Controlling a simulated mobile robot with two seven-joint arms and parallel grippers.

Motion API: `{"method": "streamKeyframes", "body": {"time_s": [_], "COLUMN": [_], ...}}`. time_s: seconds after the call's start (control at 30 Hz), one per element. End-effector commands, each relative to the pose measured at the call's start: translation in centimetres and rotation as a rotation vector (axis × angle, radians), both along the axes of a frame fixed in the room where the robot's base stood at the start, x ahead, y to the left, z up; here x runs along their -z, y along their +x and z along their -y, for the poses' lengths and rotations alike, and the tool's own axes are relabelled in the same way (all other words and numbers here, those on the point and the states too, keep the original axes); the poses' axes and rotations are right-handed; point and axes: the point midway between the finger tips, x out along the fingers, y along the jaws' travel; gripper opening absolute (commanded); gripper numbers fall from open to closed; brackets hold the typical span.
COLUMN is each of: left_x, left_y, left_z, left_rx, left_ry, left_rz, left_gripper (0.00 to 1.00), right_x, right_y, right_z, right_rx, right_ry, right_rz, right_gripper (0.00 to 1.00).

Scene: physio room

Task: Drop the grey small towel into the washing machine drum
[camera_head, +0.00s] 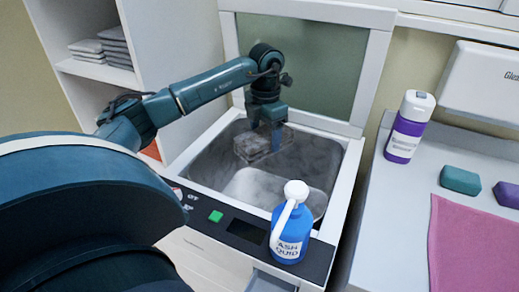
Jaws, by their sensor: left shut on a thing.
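My left gripper (266,133) reaches in from the left and points down over the washing machine drum (206,170). It is shut on the grey small towel (251,148), a folded grey block that hangs inside the drum opening. The towel blends with the grey drum wall, and I cannot tell whether it touches anything below. The drum is an open, top-loading metal tub, and its lid (325,62) with a greenish pane stands raised behind it. A paler grey shape shows low in the drum. My right gripper is not in view.
A blue wash-liquid bottle (290,236) stands on the machine's front panel, by a green button (216,216). On the right counter are a purple-and-white bottle (409,127), a teal block (460,180), a purple block (507,194) and a pink cloth (475,250). Folded towels (105,46) lie on the left shelf.

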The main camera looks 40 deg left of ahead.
Motion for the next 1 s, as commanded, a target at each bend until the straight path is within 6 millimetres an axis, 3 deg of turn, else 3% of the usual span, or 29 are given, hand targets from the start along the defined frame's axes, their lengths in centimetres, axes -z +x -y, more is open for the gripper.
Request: {"method": "streamKeyframes", "body": {"time_s": [0.27,0.4,0.73,0.77,1.0], "left_x": [3.8,5.0,5.2,5.2,5.2], "left_y": [0.0,0.0,0.0,0.0,0.0], "left_z": [0.0,0.0,0.0,0.0,0.0], "left_rx": [0.001,0.001,0.001,0.001,0.001], "left_ry": [-0.001,-0.001,-0.001,-0.001,0.0], "left_rz": [0.0,0.001,0.001,0.001,0.001], "left_gripper": [0.41,0.41,0.41,0.69,0.88], "right_x": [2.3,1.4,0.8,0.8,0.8], "right_y": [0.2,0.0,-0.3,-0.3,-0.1], "right_z": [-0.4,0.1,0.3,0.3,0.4], "right_rx": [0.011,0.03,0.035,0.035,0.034], "right_ry": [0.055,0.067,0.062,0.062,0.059], "right_rz": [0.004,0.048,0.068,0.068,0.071], "right_gripper": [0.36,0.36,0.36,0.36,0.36]}}
